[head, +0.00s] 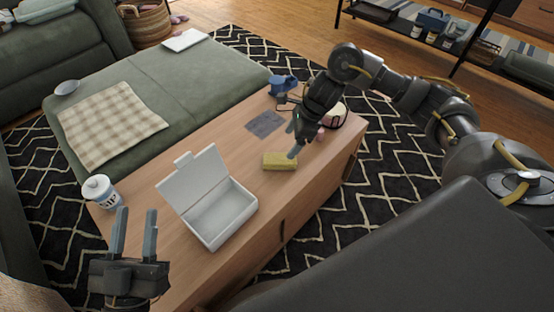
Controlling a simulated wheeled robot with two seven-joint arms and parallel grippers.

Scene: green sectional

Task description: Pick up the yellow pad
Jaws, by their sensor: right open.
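The yellow pad (279,162) is a small block lying flat on the wooden table (272,215), to the right of the open white box. My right gripper (292,142) is open, pointing down just above the right end of the pad. One finger overlaps the pad's right end in the head view; I cannot tell whether it touches. My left gripper (135,234) is at the lower left, open and empty, with its two fingers apart and pointing up. It is well away from the pad.
A white open box (222,210) stands on the table between my grippers. A white lidded canister (101,192) is at the left edge. A grey cloth (265,123) and a blue object (283,85) lie behind the pad. A green ottoman (190,78) adjoins the table.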

